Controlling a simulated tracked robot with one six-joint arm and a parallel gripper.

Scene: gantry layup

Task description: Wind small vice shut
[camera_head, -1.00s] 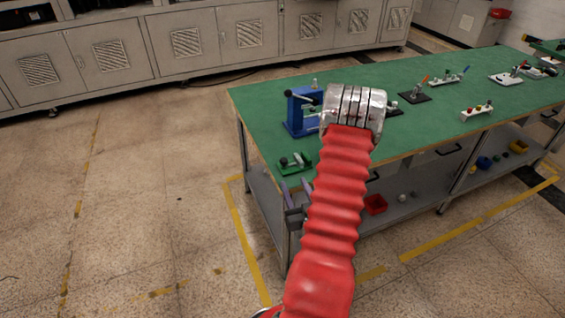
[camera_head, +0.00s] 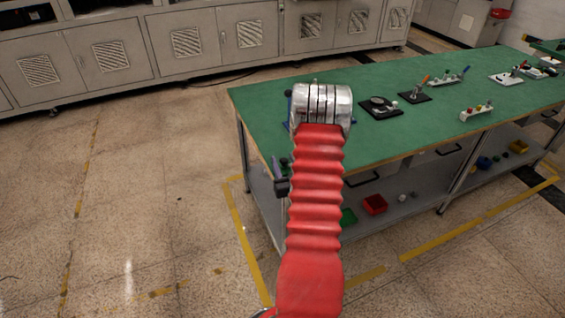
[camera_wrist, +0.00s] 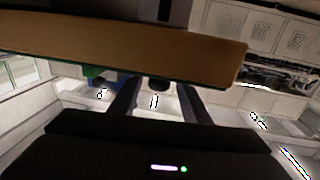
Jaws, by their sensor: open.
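My gripper (camera_wrist: 157,88) is open, with its two dark fingers apart in the wrist view. A small dark round part (camera_wrist: 159,83) shows between and beyond the fingertips; I cannot tell whether it belongs to the vice. Only a sliver of the blue device (camera_head: 288,94) shows beside my wrist. A small dark and green fitting (camera_head: 284,162) peeks out left of the arm, close to a gripper finger. I cannot tell which is the small vice, and its jaws are hidden.
The green-topped bench (camera_head: 245,98) has a wooden edge (camera_wrist: 120,55), which fills the upper wrist view. Black-based fixtures (camera_head: 380,106) stand to the right. A red bin (camera_head: 375,204) sits on the lower shelf. The floor to the left is clear.

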